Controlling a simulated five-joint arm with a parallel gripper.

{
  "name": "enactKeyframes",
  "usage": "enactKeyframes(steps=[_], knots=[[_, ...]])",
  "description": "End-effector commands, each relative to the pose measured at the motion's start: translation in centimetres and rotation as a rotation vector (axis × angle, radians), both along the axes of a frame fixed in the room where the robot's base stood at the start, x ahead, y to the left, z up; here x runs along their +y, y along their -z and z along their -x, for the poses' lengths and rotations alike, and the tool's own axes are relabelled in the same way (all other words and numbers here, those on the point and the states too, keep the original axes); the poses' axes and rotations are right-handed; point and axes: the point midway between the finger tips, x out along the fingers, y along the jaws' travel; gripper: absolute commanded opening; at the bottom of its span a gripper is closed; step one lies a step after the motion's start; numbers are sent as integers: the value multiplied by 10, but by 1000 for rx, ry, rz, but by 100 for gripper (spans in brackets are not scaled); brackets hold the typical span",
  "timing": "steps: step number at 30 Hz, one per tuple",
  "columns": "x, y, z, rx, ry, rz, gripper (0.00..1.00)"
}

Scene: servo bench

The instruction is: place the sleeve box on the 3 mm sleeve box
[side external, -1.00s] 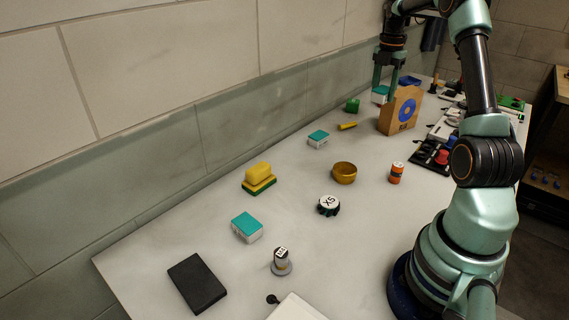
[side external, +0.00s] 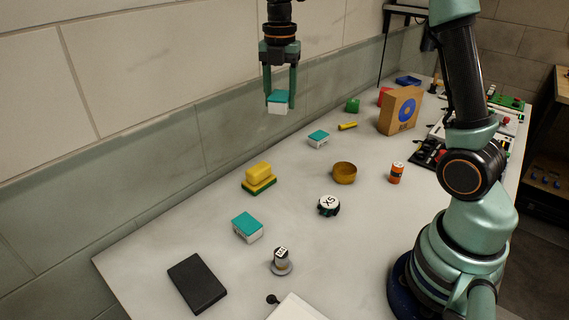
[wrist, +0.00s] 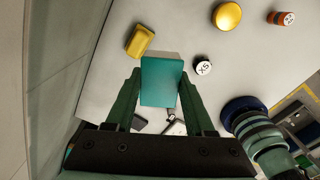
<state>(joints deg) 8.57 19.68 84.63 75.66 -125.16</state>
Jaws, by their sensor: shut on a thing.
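My gripper (side external: 279,98) is shut on a white box with a teal top (side external: 278,103), held well above the bench toward the wall. In the wrist view the held box (wrist: 161,82) sits between both fingers, teal face toward the camera. Two similar teal-topped white boxes rest on the bench: one nearer the camera (side external: 247,227), with print on its side, and a smaller-looking one farther back (side external: 318,139). The print is too small to read, so I cannot tell which is the 3 mm sleeve box.
A cardboard box (side external: 400,110) stands farther back.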

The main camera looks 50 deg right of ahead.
Motion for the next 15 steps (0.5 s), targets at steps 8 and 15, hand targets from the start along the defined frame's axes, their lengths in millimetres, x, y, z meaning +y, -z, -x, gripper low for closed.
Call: enactKeyframes(steps=[8, 15], knots=[[125, -7, 28, -1, -221, 0, 0], [171, -8, 50, 0, -311, 0, 0]])
